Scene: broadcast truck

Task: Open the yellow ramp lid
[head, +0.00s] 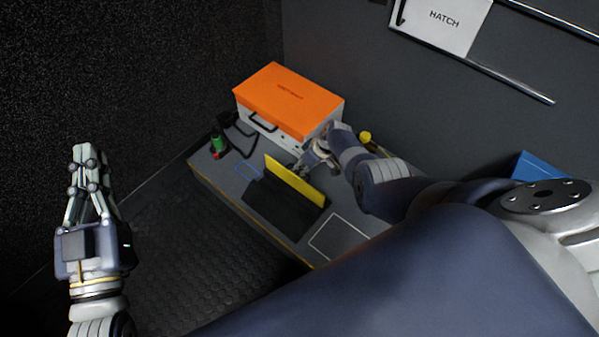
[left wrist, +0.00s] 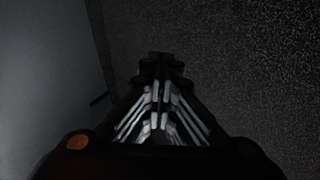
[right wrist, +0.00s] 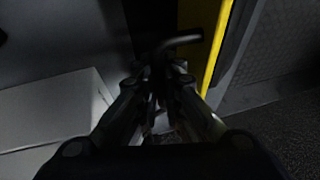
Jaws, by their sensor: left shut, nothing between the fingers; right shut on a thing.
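The yellow ramp lid (head: 296,182) stands on edge, tilted up from the bench over a black recess or panel (head: 283,209). In the right wrist view the lid shows as a yellow strip (right wrist: 217,45) with a dark bent handle (right wrist: 182,40) at its side. My right gripper (head: 304,168) is behind the lid, shut on what looks like this handle; the fingertips are dark and partly hidden. My left gripper (head: 86,150) is shut and empty, far left of the bench; its closed fingers also show in the left wrist view (left wrist: 160,62).
An orange-topped case (head: 288,98) stands at the back of the bench (head: 222,178). A green item (head: 217,142) is at its left end, a yellow knob (head: 365,136) behind my right arm. A blue object (head: 538,166) is at right. A hatch panel (head: 443,22) is on the wall.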

